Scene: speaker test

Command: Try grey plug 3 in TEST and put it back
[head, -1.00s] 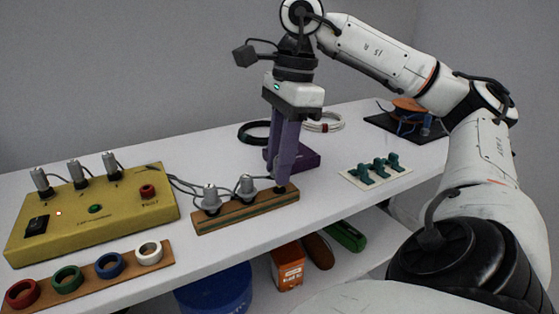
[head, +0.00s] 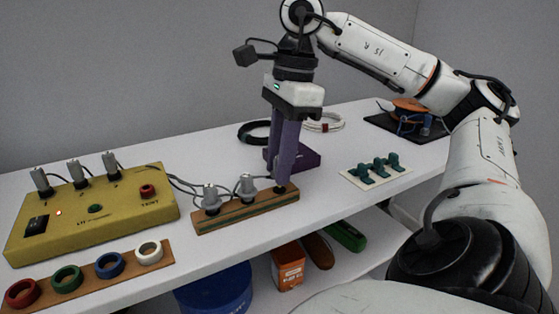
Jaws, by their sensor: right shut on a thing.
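My right gripper (head: 280,187) points down at the right end of a wooden rack (head: 250,212) with a green stripe. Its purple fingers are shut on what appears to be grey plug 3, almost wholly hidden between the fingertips. Two other grey plugs stand upright in the rack, one at the left (head: 211,196) and one in the middle (head: 247,186). The yellow test box (head: 120,220) stands to the left, with three grey plugs (head: 76,172) along its back, a red light, a green button and a black switch. My left gripper is not in view.
A wooden strip (head: 134,264) with red, green, blue and white rings lies in front of the box. Cables run between box and rack. A lower shelf holds several items.

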